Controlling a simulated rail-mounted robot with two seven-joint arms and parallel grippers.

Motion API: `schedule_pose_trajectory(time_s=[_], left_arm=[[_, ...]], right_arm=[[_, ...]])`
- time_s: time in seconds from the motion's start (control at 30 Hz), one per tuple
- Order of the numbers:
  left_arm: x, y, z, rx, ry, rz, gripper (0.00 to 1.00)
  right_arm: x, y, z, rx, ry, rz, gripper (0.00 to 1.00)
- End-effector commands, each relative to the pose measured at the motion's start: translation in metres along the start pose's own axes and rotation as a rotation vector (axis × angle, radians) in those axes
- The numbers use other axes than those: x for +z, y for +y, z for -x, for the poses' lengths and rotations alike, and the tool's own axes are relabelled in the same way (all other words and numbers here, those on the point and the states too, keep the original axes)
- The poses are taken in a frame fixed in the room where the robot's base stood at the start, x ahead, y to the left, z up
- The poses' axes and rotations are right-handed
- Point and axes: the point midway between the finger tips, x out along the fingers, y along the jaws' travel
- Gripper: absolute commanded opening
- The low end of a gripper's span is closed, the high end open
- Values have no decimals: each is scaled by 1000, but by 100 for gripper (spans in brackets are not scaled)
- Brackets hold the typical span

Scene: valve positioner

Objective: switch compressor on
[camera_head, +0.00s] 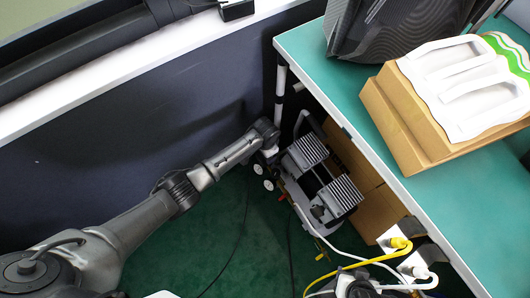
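The compressor (322,182) stands on the green floor under the teal table, with two ribbed grey cylinder heads and a dark middle. Small white round parts (258,169) show at its left side. My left arm reaches in from the left, and its end with the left gripper (269,148) is at the compressor's upper left side. The fingers are too small and dark to tell whether they are open or shut, or whether they touch the compressor. I cannot make out the compressor's switch. My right gripper is not clearly in view.
The teal table (460,215) overhangs at the right, with a white leg (280,90) beside my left arm's end. Yellow (370,263) and white cables run at the bottom. A dark wall (130,140) stands behind.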

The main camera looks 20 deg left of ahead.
Motion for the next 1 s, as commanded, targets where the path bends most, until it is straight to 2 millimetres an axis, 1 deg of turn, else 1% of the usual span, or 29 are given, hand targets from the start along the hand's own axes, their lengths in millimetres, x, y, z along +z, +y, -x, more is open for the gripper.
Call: schedule_pose_trajectory(time_s=[0.27, 0.37, 0.8, 1.0], left_arm=[[0, 0, -1, 0, 0, 0, 72], [0, 0, -1, 0, 0, 0, 65], [0, 0, -1, 0, -1, 0, 23], [0, 0, 0, 0, -2, -17, 23]], right_arm=[[0, -1, -1, -2, 1, -2, 43], [0, -1, -1, -2, 1, -2, 43], [1, 2, -1, 6, 0, 7, 43], [0, 2, 2, 6, 0, 8, 43]])
